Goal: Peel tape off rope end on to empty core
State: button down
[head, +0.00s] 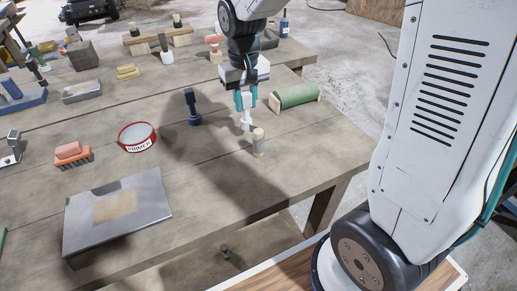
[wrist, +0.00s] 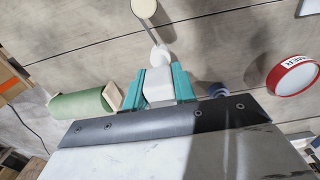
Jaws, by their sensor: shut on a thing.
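My gripper (head: 246,104), with teal fingers, is shut on a small white block-like piece (head: 246,119) above the right part of the bench. The wrist view shows the white piece (wrist: 158,86) between both fingers, with a narrow white neck (wrist: 160,56) extending beyond it. A short upright tan cylinder with a pale round top (head: 258,142) stands close by, and its top shows in the wrist view (wrist: 144,8). I cannot tell whether the white piece touches it. I cannot tell for certain which things are the rope end, tape and empty core.
A green roll on a wooden cradle (head: 296,96) stands close right of my gripper. A dark blue stand (head: 192,108) and red-rimmed primer tin (head: 137,137) are left. A grey plate (head: 118,211) lies in front. Bare planks lie between them.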

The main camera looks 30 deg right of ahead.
jog(key=shift+w+d, duration=0.1)
jog(key=shift+d, duration=0.35)
dwell(0.6)
jog(key=shift+s+d, duration=0.25)
jog(key=shift+d, duration=0.35)
jog(key=s+d, duration=0.4)
jog(key=s, duration=0.8)
jog(key=s+a, duration=0.2)
jog(key=a, duration=0.4)
jog(key=shift+s+a+f, duration=0.25)
jog(key=shift+a+f, duration=0.05)
jog(key=shift+f, duration=0.1)
